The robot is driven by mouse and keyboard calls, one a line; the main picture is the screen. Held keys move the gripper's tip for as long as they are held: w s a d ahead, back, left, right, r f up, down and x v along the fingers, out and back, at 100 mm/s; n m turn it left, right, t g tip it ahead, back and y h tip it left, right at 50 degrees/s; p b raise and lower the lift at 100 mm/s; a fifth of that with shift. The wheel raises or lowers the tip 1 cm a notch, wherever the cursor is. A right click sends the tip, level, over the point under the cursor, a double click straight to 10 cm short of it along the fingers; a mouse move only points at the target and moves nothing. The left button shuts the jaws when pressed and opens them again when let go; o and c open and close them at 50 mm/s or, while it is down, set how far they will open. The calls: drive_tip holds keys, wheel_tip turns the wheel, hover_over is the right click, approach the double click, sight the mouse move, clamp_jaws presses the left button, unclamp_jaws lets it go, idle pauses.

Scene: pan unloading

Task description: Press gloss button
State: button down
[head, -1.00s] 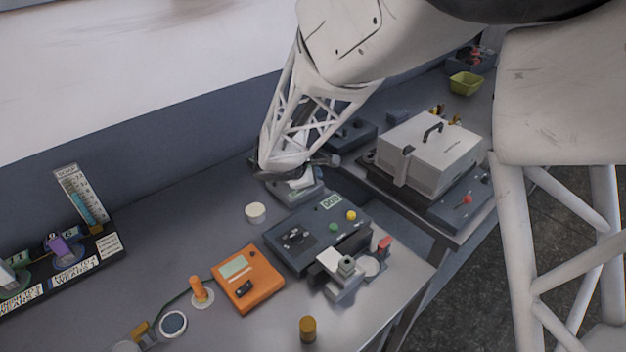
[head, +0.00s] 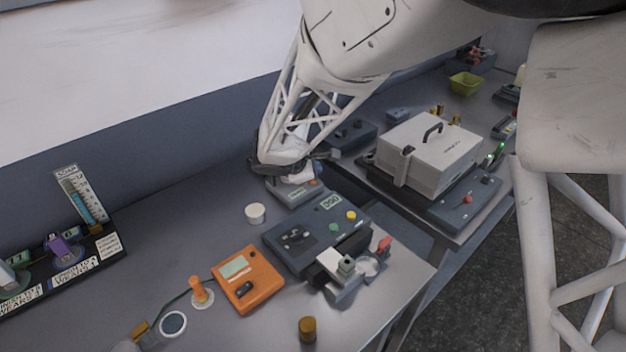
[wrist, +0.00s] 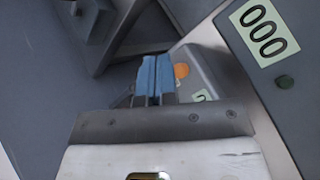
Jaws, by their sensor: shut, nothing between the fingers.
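A small grey device (head: 289,197) with an orange round button sits on the bench behind the dark box with the number display. I cannot read a gloss label on it. In the wrist view, the orange button (wrist: 181,71) shows just right of my blue fingertips, partly hidden by them. My gripper (wrist: 153,78) is shut and empty, its fingertips together over the device. In the head view, my gripper (head: 298,178) is above the device, largely hidden by my wrist. I cannot tell whether the fingertips touch the device.
A dark box (head: 290,258) with a display, green and yellow buttons stands in front of the device. A white round pot (head: 255,213) stands to the left. An orange meter (head: 262,290) is nearer the front. A grey lidded case (head: 425,165) is on the right bench.

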sight(315, 185)
drive_tip(key=shift+r, duration=0.1)
drive_tip(key=shift+r, duration=2.45)
drive_tip(key=s+d+r+m+g+y, duration=0.1)
drive_tip(key=s+d+r+m+g, duration=0.1)
drive_tip(key=s+d+r+m, duration=0.4)
drive_tip(key=s+d+r+m+g, duration=0.2)
drive_tip(key=s+d+m, duration=0.1)
drive_tip(key=s+d, duration=0.65)
drive_tip(key=s+d+r+m+y, duration=0.1)
drive_tip(key=s+d+m, duration=0.3)
drive_tip(key=s, duration=0.5)
drive_tip(key=s+d+r+m+y, duration=0.1)
drive_tip(key=s+d+m+y, duration=0.2)
drive_tip(key=s+m, duration=0.3)
drive_tip(key=s, duration=0.4)
drive_tip(key=shift+d+g+y, duration=0.3)
drive_tip(key=shift+d+y, duration=0.05)
drive_tip(key=shift+y, duration=0.05)
